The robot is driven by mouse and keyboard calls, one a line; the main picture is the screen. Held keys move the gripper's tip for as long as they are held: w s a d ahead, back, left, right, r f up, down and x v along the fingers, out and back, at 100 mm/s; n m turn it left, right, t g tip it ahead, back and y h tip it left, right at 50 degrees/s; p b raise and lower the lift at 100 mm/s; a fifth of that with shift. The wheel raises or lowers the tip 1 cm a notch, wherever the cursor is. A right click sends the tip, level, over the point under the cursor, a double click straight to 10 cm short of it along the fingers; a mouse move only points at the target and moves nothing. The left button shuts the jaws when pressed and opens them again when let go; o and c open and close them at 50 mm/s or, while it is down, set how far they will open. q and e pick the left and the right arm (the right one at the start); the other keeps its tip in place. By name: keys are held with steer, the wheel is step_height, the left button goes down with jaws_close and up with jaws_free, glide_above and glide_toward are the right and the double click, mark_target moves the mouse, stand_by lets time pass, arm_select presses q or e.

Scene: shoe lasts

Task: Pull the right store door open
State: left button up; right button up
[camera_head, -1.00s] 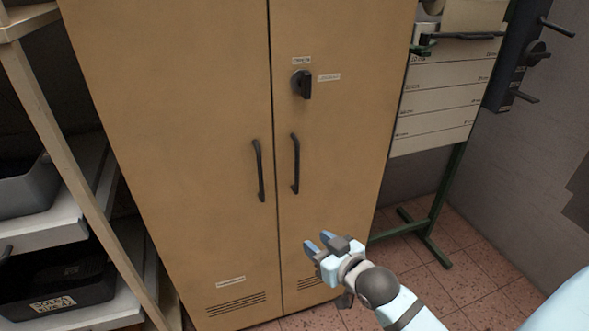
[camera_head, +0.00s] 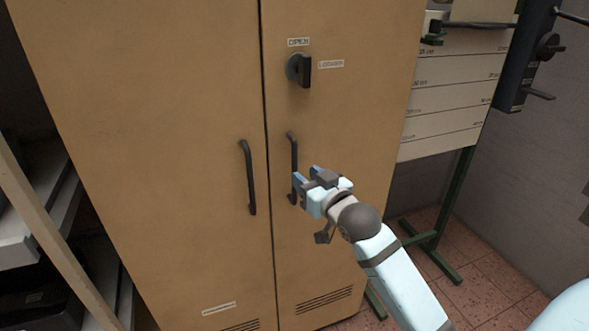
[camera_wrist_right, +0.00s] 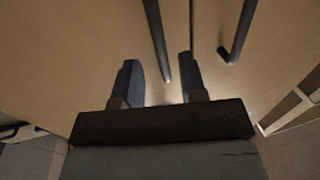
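The right store door (camera_head: 340,100) is a tan cabinet door and stands shut, level with the left door (camera_head: 150,120) at the seam. Its dark vertical handle (camera_head: 292,150) is beside the seam. My right gripper (camera_head: 307,177) is open at the lower part of this handle. In the right wrist view, the right door handle (camera_wrist_right: 157,40) shows between the two spread fingers (camera_wrist_right: 158,72); whether they touch it I cannot tell. The left door handle (camera_wrist_right: 240,30) also shows there, off to the right. My left gripper is not in view.
A dark knob (camera_head: 301,70) sits above the handle, its grip upright under an "OPEN" label (camera_head: 298,42); another label (camera_head: 331,64) is at its right. A green-legged stand with a white board (camera_head: 450,95) is right of the cabinet. Shelving (camera_head: 45,215) stands left.

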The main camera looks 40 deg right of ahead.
mark_target(295, 167)
steer(key=w, duration=0.5)
steer(key=shift+w+d, duration=0.1)
steer(key=shift+w, duration=0.1)
jaws_close()
